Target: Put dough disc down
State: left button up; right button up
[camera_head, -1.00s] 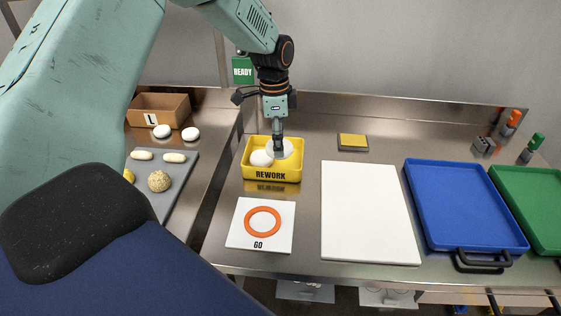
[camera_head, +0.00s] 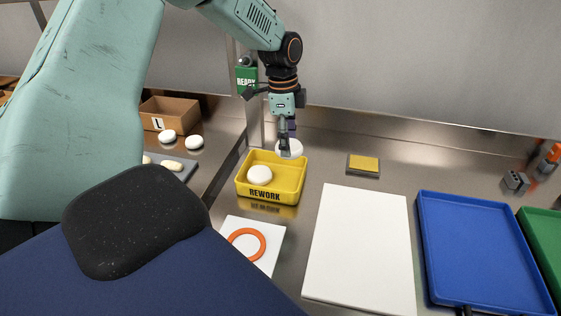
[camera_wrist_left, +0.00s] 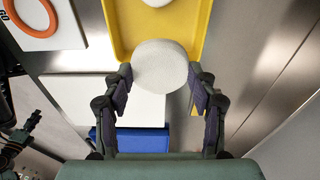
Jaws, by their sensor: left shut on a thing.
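My left gripper (camera_head: 287,150) points down at the back right corner of the yellow REWORK tray (camera_head: 270,196). It is shut on a white dough disc (camera_head: 293,147), which appears raised at the tray's back rim. In the left wrist view, the dough disc (camera_wrist_left: 160,66) sits between the two fingertips (camera_wrist_left: 161,78), with the yellow tray (camera_wrist_left: 122,28) beyond it. A second white dough piece (camera_head: 259,174) lies inside the tray at the left.
A white card with an orange ring (camera_head: 262,243) lies in front of the tray. A white board (camera_head: 360,245) and a blue tray (camera_head: 480,250) are to the right. A yellow pad (camera_head: 364,164) lies behind the board. A cardboard box (camera_head: 168,112) stands at the left.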

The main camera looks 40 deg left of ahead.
pick_arm(q)
jog(key=shift+s+a+f, duration=0.15)
jog(key=shift+s, duration=0.05)
send_over(287, 183)
jog(key=f, duration=0.5)
jog(key=shift+s+a+b, duration=0.2)
jog(key=shift+s+b, duration=0.05)
jog(key=shift+b, duration=0.1)
jog(key=shift+f, duration=0.35)
jog(key=f, duration=0.4)
jog(key=shift+a+b, duration=0.2)
jog(key=shift+b, duration=0.1)
jog(key=shift+f, duration=0.15)
jog(key=shift+w+d, duration=0.15)
jog(key=shift+d, duration=0.05)
